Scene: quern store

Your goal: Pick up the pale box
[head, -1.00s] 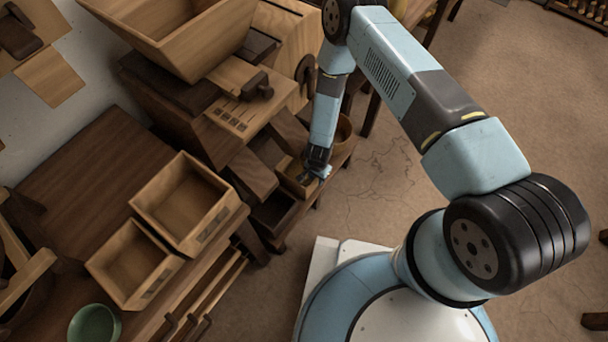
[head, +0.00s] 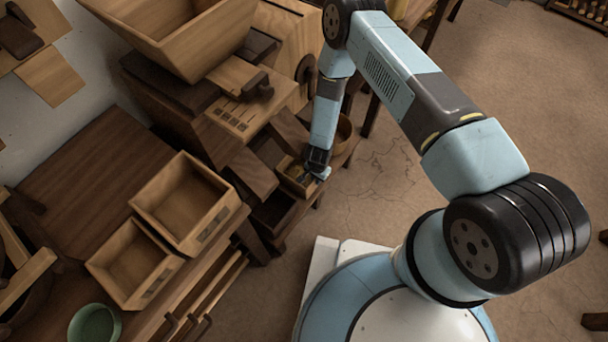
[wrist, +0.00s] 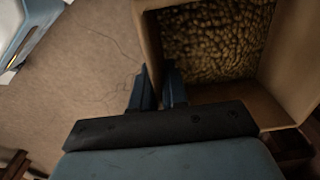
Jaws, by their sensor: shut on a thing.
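The pale box (wrist: 297,62) is an open, light wooden box with a bed of small brownish, grain-like lumps inside. In the wrist view it fills the upper right. My gripper (wrist: 158,76) is shut on its left wall, with one finger outside and one inside. In the head view the box (head: 292,180) is small and partly hidden by my gripper (head: 312,175), at the right end of the dark wooden furniture. I cannot tell whether the box is resting or slightly raised.
A dark open compartment (head: 273,212) lies just left of the box. A round wooden bowl (head: 343,131) stands behind my gripper. Two open wooden boxes (head: 180,203) and a green bowl (head: 94,325) are at the left. Bare floor (wrist: 75,70) lies left of the box in the wrist view.

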